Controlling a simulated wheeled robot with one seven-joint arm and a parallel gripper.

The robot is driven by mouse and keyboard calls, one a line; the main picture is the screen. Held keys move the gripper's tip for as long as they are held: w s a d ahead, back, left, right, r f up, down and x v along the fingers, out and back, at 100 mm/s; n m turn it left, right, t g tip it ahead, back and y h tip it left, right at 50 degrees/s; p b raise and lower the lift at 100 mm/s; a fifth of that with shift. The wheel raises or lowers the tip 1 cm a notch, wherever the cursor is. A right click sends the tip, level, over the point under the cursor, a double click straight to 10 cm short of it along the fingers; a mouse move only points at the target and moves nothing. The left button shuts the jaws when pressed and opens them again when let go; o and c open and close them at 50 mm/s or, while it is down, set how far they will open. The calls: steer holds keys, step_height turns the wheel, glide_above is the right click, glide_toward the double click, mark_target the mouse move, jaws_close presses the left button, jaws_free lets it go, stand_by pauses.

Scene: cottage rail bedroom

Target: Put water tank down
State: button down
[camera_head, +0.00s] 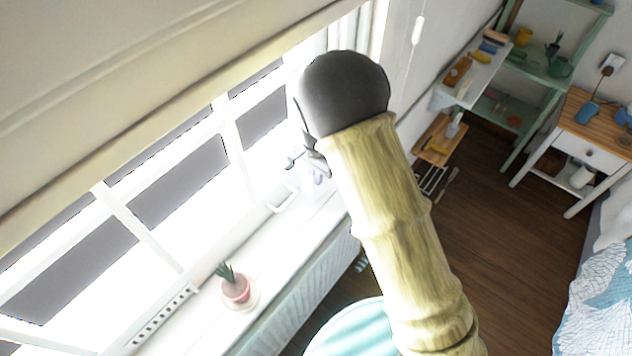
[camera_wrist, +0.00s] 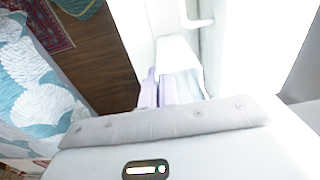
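A pale, translucent container with lavender sides, which looks like the water tank (camera_wrist: 180,68), is just beyond my gripper's body in the wrist view. In the head view a pale lavender part of it (camera_head: 318,184) shows at the window, just over or on the sill; I cannot tell if it touches. My gripper (camera_head: 308,160) is mostly hidden behind my arm in the head view, with only small dark grey parts showing beside the tank. The fingertips are not clear in either view, so I cannot tell whether they grip the tank.
The white window sill (camera_head: 215,312) holds a potted plant (camera_head: 236,287) and a white rimmed piece (camera_head: 280,198). Window frames stand close on the left. A round pale-blue top (camera_head: 350,332) is below my arm. Shelves (camera_head: 470,75), a side table (camera_head: 588,130) and a bed (camera_head: 600,290) are right.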

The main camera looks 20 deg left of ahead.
mark_target(317, 198)
step_height(317, 198, down, 4)
steer(key=shift+r+p, duration=0.2)
steer(key=shift+p, duration=0.35)
steer(key=shift+w+f, duration=0.1)
steer(key=shift+w, duration=0.05)
steer(key=shift+s+a, duration=0.1)
steer(key=shift+s, duration=0.15)
steer(key=c, duration=1.7)
jaws_free()
steer(key=shift+w+d+f, duration=0.1)
steer(key=shift+w+d, duration=0.05)
steer(key=shift+d, duration=0.05)
